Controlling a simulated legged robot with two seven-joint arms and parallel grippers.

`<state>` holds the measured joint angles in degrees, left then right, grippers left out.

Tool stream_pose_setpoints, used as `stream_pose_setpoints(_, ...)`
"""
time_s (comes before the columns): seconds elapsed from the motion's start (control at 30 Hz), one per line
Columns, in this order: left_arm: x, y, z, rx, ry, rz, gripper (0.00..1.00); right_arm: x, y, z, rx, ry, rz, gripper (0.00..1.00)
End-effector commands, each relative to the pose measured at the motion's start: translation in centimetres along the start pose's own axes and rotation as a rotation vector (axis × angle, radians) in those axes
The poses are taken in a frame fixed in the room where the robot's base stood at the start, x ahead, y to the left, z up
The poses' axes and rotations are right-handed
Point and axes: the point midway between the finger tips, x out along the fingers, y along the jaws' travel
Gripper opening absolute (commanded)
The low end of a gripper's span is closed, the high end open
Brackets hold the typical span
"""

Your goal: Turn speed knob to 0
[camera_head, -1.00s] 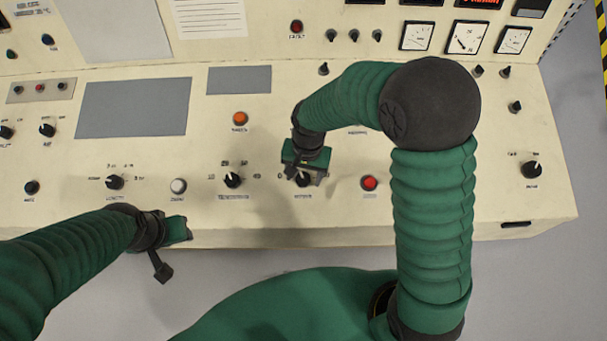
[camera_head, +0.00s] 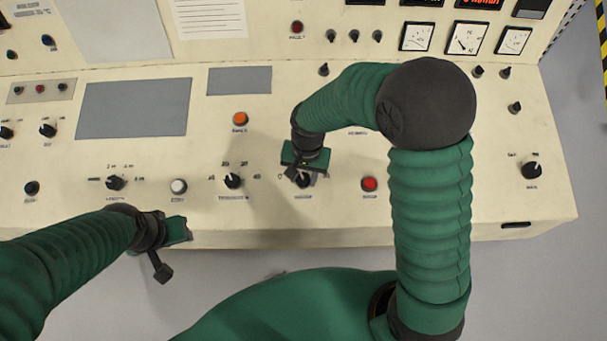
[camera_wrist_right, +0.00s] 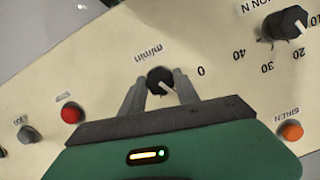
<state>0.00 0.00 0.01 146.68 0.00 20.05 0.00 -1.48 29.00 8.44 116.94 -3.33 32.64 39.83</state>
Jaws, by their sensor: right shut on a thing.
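The speed knob (camera_wrist_right: 160,80) is a black dial with a white pointer line, under an "m/min" label that shows upside down in the right wrist view. A printed "0" lies to its right there, and the pointer slants toward the lower right. My right gripper (camera_wrist_right: 160,88) has a finger on each side of the knob and is shut on it. In the head view the right gripper (camera_head: 303,176) hides most of the knob (camera_head: 304,182). My left gripper (camera_head: 182,230) hangs at the console's front edge, away from the knob; its fingers are unclear.
A numbered knob (camera_head: 232,181) is left of the right gripper, and a red button (camera_head: 369,184) is close on its right. An orange button (camera_head: 240,119) is behind. The cream console (camera_head: 450,205) has bare surface toward the right.

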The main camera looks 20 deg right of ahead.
Motion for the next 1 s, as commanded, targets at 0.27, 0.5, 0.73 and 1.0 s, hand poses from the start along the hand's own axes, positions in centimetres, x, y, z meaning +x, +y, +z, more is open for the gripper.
stream_pose_setpoints(0.27, -1.1, 0.0, -0.3, 0.000, 0.000, 0.000, 0.36, -0.3, -0.1, -0.1, -0.122, 0.002, 0.028, 0.00)
stream_pose_setpoints(0.5, -2.4, 0.0, -0.6, 0.000, 0.000, 0.000, 0.36, -0.4, -0.2, -0.1, -0.318, 0.003, 0.072, 0.00)
stream_pose_setpoints(0.73, -3.4, 0.0, -0.8, 0.000, 0.000, 0.000, 0.36, -0.3, -0.3, -0.1, -0.521, 0.005, 0.118, 0.00)
stream_pose_setpoints(1.0, -4.1, 0.0, -1.0, 0.000, 0.000, 0.000, 0.36, -0.2, -0.5, -0.1, -0.713, 0.007, 0.161, 0.00)
